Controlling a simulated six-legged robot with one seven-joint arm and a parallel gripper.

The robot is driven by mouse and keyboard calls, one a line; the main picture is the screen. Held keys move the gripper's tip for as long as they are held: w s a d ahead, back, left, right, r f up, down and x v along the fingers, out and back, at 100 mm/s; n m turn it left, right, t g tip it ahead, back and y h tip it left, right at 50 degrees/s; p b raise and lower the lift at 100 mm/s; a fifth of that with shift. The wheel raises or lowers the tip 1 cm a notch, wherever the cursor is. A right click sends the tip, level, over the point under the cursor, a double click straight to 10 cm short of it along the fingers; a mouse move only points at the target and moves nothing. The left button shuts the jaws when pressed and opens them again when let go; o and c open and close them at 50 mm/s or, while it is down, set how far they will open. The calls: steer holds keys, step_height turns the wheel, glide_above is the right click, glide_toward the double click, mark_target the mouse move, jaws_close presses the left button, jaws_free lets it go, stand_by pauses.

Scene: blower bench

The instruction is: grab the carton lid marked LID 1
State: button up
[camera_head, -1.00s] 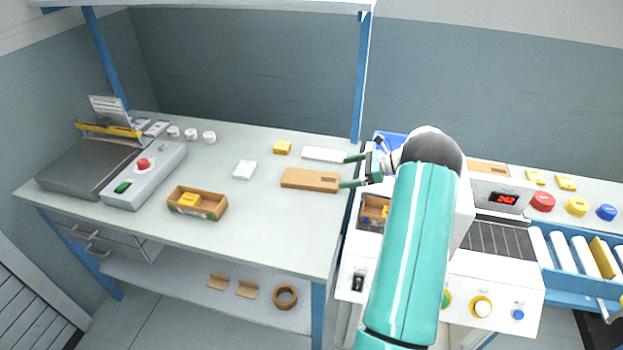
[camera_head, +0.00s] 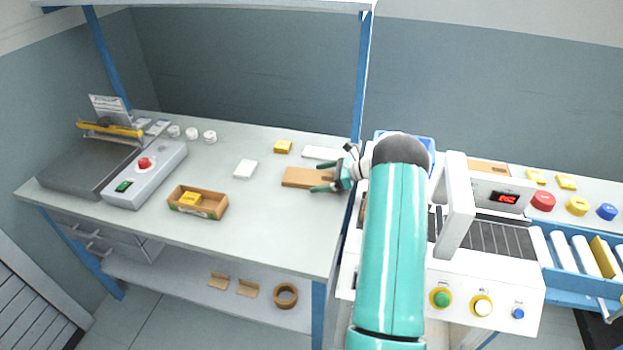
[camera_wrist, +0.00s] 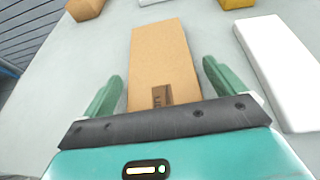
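The carton lid (camera_head: 302,177) is a flat brown cardboard piece lying on the bench near its right end. In the wrist view the lid (camera_wrist: 160,62) runs away from me, with a dark printed mark near its close end that I cannot read fully. My gripper (camera_head: 322,180) is open at the lid's right end. In the wrist view its two green fingers (camera_wrist: 158,80) stand apart on either side of the lid's near end, with gaps left and right. The gripper body hides the lid's closest edge.
A white flat box (camera_head: 320,153) lies just behind the lid; it shows right of the fingers in the wrist view (camera_wrist: 277,70). A yellow block (camera_head: 283,147) and white block (camera_head: 245,169) are nearby. An open carton (camera_head: 213,208) holds a yellow item. A blue post (camera_head: 361,80) stands behind.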

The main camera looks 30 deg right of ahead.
mark_target(322, 178)
steer(key=c, duration=0.8)
steer(key=shift+c, duration=0.2)
steer(key=shift+r, duration=0.1)
steer(key=shift+r, duration=0.45)
step_height(322, 178, up, 2)
steer(key=shift+r, duration=0.1)
steer(key=s+a+r, duration=0.7)
steer(key=s+r, duration=0.2)
steer(key=s, duration=0.2)
steer(key=shift+s+a+r, duration=0.25)
steer(key=shift+s+r, duration=0.1)
steer(key=shift+s, duration=0.05)
